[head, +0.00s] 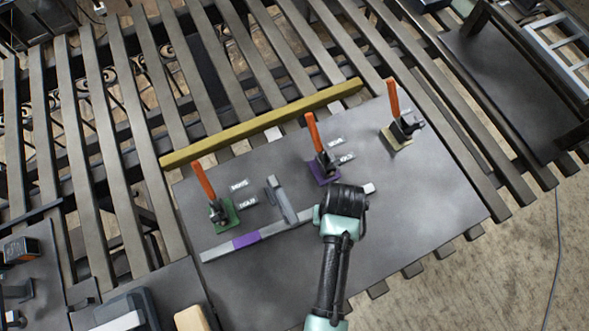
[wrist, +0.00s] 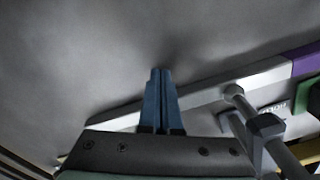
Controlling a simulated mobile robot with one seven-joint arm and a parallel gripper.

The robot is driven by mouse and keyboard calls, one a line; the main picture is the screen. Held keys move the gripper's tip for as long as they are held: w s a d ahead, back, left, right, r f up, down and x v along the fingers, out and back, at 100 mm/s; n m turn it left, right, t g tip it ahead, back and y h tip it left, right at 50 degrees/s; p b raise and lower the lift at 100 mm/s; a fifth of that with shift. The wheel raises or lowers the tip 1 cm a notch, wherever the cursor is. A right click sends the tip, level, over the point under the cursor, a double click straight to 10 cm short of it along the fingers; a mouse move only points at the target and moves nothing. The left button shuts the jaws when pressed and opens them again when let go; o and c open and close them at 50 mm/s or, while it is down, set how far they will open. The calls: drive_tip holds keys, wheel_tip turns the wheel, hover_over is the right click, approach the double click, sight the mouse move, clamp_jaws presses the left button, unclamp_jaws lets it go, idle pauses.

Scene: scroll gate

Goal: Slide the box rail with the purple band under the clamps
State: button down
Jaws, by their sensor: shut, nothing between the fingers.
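The grey box rail (head: 290,226) with a purple band (head: 247,240) lies slantwise on the dark table, in front of the clamps. A grey upright-looking piece (head: 280,200) stands at its middle; whether they are joined is unclear. Three clamps with raised orange handles stand behind the rail: on a green plate (head: 222,216), a purple plate (head: 322,168) and a tan plate (head: 398,136). My gripper (wrist: 160,72) is shut and empty over the rail's right part. Its blue fingers overlap the rail in the wrist view, tips past its front edge; contact is unclear. The head view hides the fingertips.
A long yellow bar (head: 262,123) runs along the table's back edge, behind the clamps. Small white labels (head: 247,199) lie beside the green and purple plates. The table (head: 430,205) is clear at the front and right. Slatted metal bars (head: 170,95) lie behind.

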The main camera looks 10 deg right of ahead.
drive_tip(key=shift+w+a, duration=0.25)
drive_tip(key=shift+w, duration=0.4)
drive_tip(key=shift+w+a, duration=0.25)
drive_tip(key=shift+w, duration=0.4)
drive_tip(key=shift+s, duration=0.15)
drive_tip(key=shift+s+d+p, duration=0.25)
drive_tip(key=shift+s, duration=0.3)
drive_tip(key=shift+s+d+p, duration=0.2)
drive_tip(key=shift+s+p, duration=0.05)
drive_tip(key=shift+s, duration=0.25)
drive_tip(key=shift+r, duration=0.15)
wheel_tip(320, 180, up, 8)
drive_tip(key=p, duration=0.8)
